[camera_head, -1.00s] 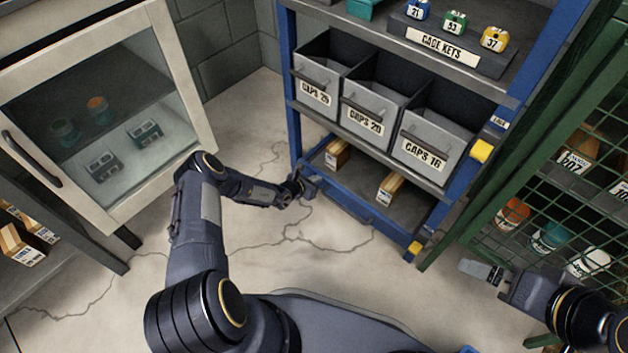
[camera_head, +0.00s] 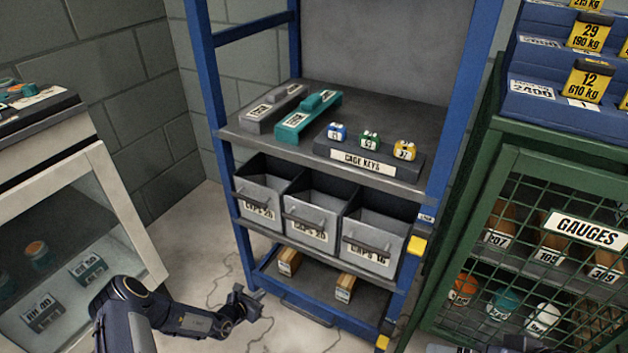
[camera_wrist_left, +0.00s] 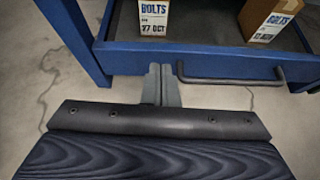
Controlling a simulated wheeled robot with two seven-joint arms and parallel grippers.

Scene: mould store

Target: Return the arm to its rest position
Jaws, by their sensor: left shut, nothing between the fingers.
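My left arm comes in from the lower left in the head view. Its gripper (camera_head: 254,300) is low, in front of the blue rack's bottom shelf, over the pale floor. In the left wrist view the two fingers (camera_wrist_left: 162,84) are shut together with nothing between them, close to the blue front edge of the bottom drawer shelf (camera_wrist_left: 140,60) and beside its dark handle (camera_wrist_left: 232,78). I cannot tell whether they touch it. Only a sliver of my right gripper (camera_head: 440,348) shows at the bottom edge; its jaws are mostly cut off.
The blue rack (camera_head: 228,190) holds grey bins and, below, two bolts boxes (camera_head: 289,262). A glass-door cabinet (camera_head: 130,215) stands at the left, a green mesh gauges cage (camera_head: 440,250) at the right. Some cracked floor (camera_head: 205,255) is clear between cabinet and rack.

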